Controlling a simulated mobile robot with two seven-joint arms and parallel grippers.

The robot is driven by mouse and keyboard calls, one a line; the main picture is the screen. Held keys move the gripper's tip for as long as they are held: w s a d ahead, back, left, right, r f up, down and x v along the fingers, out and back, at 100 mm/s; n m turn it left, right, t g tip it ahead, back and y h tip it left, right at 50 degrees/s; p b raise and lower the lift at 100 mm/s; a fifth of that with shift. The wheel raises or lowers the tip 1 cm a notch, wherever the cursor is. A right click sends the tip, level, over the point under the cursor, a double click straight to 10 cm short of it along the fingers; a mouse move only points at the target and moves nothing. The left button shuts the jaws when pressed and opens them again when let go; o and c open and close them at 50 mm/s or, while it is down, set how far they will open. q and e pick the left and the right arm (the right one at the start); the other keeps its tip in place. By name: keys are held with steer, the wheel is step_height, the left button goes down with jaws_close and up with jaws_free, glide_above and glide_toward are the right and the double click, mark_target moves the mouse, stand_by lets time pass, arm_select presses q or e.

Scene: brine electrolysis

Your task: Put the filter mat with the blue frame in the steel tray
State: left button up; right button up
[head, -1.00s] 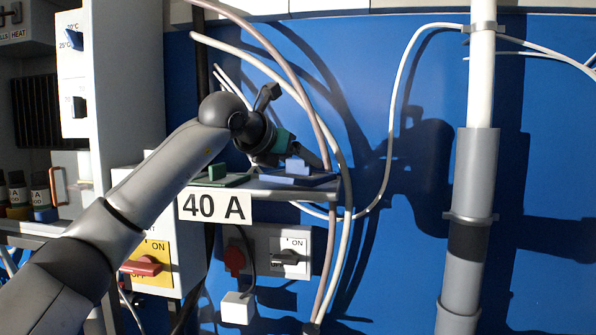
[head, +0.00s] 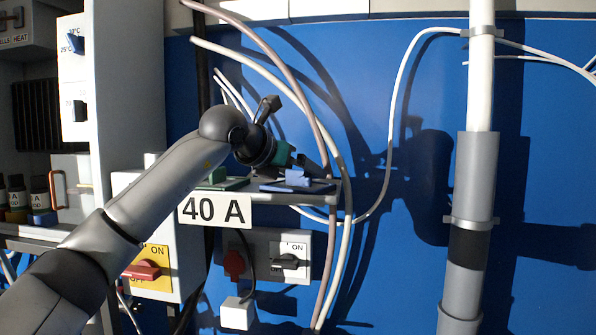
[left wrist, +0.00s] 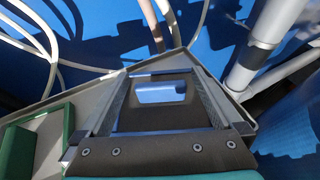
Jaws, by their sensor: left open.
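The blue-framed filter mat (head: 270,188) lies flat on a grey wall shelf, with a blue block-shaped handle (head: 297,178) on top. My left gripper (head: 308,166) is open just above it, tilted down to the right. In the left wrist view the handle (left wrist: 160,92) lies between the two spread fingers, with a visible gap on each side. The mat's dark surface (left wrist: 160,118) shows below the handle, and the gripper body hides its near part. I cannot make out a steel tray in either view. My right gripper is not in view.
A green-framed mat (head: 215,180) with a green handle lies to the left on the same shelf (head: 325,194), which bears a "40 A" label (head: 214,208). Loose cables (head: 335,150) hang close by the shelf's right end. A grey pipe (head: 475,190) stands farther right.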

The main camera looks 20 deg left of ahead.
arm_select(q)
steer(key=v, duration=1.2)
